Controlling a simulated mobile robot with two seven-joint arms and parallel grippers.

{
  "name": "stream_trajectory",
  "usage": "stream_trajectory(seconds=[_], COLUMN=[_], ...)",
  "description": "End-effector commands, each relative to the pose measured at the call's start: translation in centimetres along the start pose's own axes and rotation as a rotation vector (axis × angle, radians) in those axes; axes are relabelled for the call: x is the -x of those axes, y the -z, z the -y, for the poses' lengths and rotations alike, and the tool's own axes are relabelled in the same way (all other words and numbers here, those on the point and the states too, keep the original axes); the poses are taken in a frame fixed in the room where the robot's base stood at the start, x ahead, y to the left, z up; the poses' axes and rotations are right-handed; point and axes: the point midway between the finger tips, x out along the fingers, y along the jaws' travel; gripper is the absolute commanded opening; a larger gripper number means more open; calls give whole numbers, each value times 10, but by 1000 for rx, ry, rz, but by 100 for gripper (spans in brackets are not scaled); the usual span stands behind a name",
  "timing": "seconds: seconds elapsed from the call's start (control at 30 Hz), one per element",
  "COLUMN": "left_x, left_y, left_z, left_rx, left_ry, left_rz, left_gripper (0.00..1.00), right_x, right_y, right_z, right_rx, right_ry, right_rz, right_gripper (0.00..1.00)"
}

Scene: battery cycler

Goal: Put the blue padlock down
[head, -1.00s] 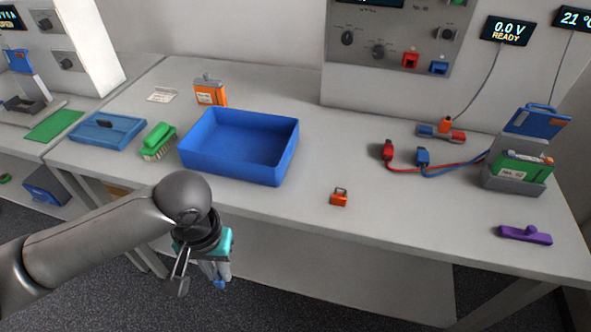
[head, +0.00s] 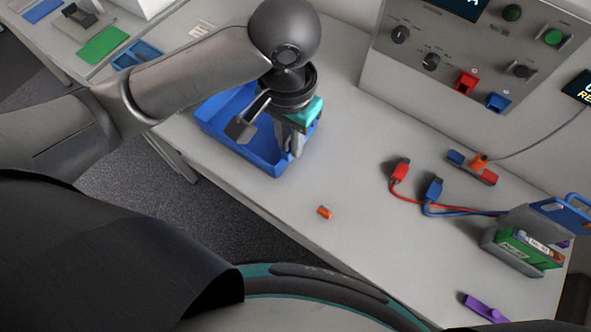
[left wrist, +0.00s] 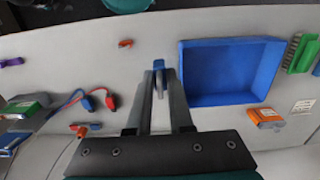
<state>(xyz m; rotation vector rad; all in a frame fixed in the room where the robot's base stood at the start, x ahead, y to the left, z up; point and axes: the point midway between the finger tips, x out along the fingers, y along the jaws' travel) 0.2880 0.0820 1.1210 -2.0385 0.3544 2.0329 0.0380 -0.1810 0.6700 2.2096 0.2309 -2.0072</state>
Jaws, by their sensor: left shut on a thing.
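My left gripper (head: 292,155) is over the table at the right end of the blue bin (head: 222,125). In the left wrist view its fingers (left wrist: 160,72) are shut on the blue padlock (left wrist: 159,63), whose blue body shows at the fingertips. In that view the padlock lies just left of the bin (left wrist: 232,98), outside its outline. The padlock's height above the table cannot be told, and the fingers hide it in the head view. My right gripper is not in view.
An orange padlock (head: 324,212) sits near the table's front edge. Red (head: 400,170) and blue (head: 433,189) cable plugs lie to the right. A holder with a green battery (head: 530,250) and a purple object (head: 485,307) are farther right. Table between bin and plugs is clear.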

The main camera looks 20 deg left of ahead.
Motion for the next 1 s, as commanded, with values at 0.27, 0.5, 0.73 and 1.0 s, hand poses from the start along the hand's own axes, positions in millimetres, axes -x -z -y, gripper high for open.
stream_trajectory(seconds=[0.27, 0.5, 0.73, 1.0], left_x=[-51, -115, -151, -183], left_y=[-2, -2, -1, -2], left_z=[-1, 0, 0, 0], left_rx=[-5, -4, -5, -6], left_ry=[2, 3, 1, 2], left_rz=[8, 5, 1, 2], left_gripper=[0, 0, 0, 0], right_x=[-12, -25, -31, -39], right_y=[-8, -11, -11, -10], right_z=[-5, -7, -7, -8], right_rx=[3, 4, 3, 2], right_ry=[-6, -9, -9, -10], right_rz=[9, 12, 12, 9], right_gripper=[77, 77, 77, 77])
